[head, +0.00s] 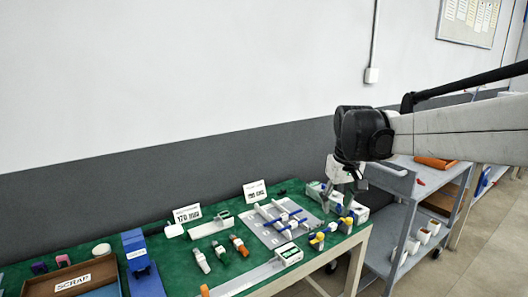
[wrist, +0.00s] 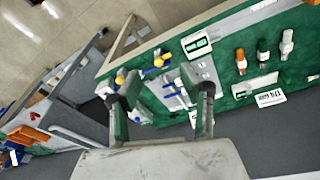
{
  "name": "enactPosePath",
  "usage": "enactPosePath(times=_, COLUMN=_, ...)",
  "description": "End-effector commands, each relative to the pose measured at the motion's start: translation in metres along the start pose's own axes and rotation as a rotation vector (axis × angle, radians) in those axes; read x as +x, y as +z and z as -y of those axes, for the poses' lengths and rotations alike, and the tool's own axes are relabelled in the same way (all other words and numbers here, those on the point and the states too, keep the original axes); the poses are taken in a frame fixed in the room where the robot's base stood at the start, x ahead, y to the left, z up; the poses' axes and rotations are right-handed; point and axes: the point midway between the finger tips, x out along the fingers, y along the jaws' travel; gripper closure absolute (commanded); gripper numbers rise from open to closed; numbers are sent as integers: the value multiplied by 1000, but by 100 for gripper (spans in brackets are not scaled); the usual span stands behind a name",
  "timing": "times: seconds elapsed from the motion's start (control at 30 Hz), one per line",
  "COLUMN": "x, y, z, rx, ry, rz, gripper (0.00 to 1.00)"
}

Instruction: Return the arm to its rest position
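My gripper (head: 346,190) is at the right end of the green bench (head: 98,248) in the head view, hanging from my arm that reaches in from the right. In the wrist view my gripper (wrist: 164,108) shows two fingers spread apart with nothing between them. The green bench top lies below and beyond the fingertips. In the head view the gripper partly covers small white boxes at the bench's right end.
Canisters (head: 201,260), a caliper, a blue block (head: 138,252) and a SCRAP tray (head: 72,283) stand left. A grey cart (head: 393,182) stands right of the bench. Air above the bench is free.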

Motion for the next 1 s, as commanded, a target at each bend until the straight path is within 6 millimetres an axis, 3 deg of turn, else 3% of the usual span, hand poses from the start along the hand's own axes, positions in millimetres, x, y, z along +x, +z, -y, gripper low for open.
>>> enactPosePath(times=0.2, x=-25, y=53, z=12, rx=42, ry=16, rz=-77, gripper=60)
enactPosePath(times=0.5, x=-40, y=124, z=28, rx=100, ry=33, rz=-185, gripper=60)
enactPosePath(times=0.77, x=-37, y=186, z=43, rx=149, ry=43, rz=-280, gripper=60)
enactPosePath(times=1.0, x=-22, y=239, z=55, rx=193, ry=48, rz=-364, gripper=60)
